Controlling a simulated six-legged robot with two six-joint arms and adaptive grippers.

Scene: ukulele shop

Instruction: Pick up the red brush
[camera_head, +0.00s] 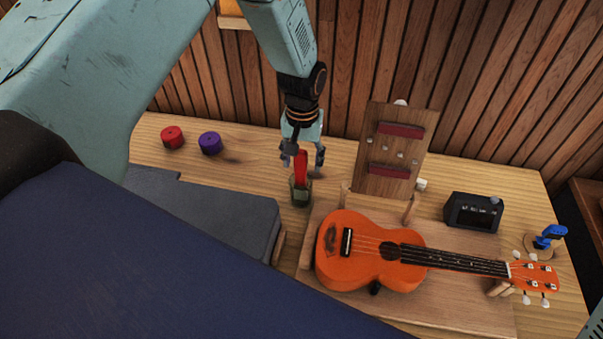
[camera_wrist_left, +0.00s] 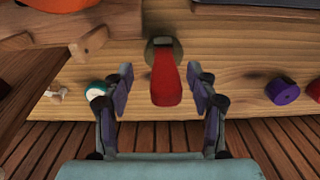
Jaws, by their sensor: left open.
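The red brush (camera_head: 301,168) stands upright in a small dark greenish cup (camera_head: 301,191) on the wooden bench. My left gripper (camera_head: 303,160) is just above the cup, pointing down, with its fingers open around the upper part of the brush. In the left wrist view the red brush (camera_wrist_left: 166,82) lies between the two open fingertips (camera_wrist_left: 160,75), with a gap on each side. The cup (camera_wrist_left: 163,48) shows beyond it in that view. My right gripper is not in view.
An orange ukulele (camera_head: 365,250) lies on a wooden stand right of the cup. A wooden board (camera_head: 388,150) stands behind it. Red (camera_head: 172,137) and purple (camera_head: 210,143) rolls sit at the left. A dark grey case (camera_head: 225,215) is close to the cup's left.

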